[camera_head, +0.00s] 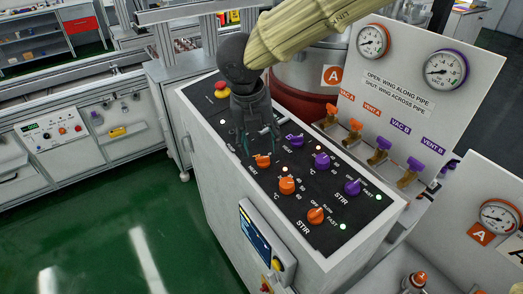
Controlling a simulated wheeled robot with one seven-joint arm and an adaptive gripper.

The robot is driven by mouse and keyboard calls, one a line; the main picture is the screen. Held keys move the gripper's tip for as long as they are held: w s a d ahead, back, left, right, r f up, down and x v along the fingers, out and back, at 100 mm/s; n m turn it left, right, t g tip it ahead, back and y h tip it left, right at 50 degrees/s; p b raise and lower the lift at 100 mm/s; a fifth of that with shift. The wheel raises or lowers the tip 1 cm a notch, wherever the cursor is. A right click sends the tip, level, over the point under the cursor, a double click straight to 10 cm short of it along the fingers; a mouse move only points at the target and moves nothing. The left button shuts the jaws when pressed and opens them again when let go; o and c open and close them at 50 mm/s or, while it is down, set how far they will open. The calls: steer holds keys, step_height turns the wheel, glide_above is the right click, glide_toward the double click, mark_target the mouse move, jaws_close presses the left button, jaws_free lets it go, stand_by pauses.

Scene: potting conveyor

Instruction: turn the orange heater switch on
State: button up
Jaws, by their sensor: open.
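The orange heater switch (262,160) is a small orange knob on the black control panel, near a label that seems to read HEAT. My gripper (258,141) points down just behind it, above the panel. Its dark fingers are apart with nothing seen between them. The knob shows in front of the fingers. I cannot tell whether a finger touches it, and its exact pointer direction is too small to read.
Orange temperature (287,185) and STIR (316,215) knobs lie nearby, with purple knobs (322,160) alongside. A red emergency button (221,87) sits at the panel's far left. A tablet (261,246) hangs on the cabinet's front. Valves (379,151) and gauges stand at right.

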steer(key=d+v, duration=0.1)
steer(key=v, duration=0.5)
steer(key=shift+a+r, duration=0.35)
steer(key=shift+a, duration=0.2)
steer(key=shift+s, duration=0.1)
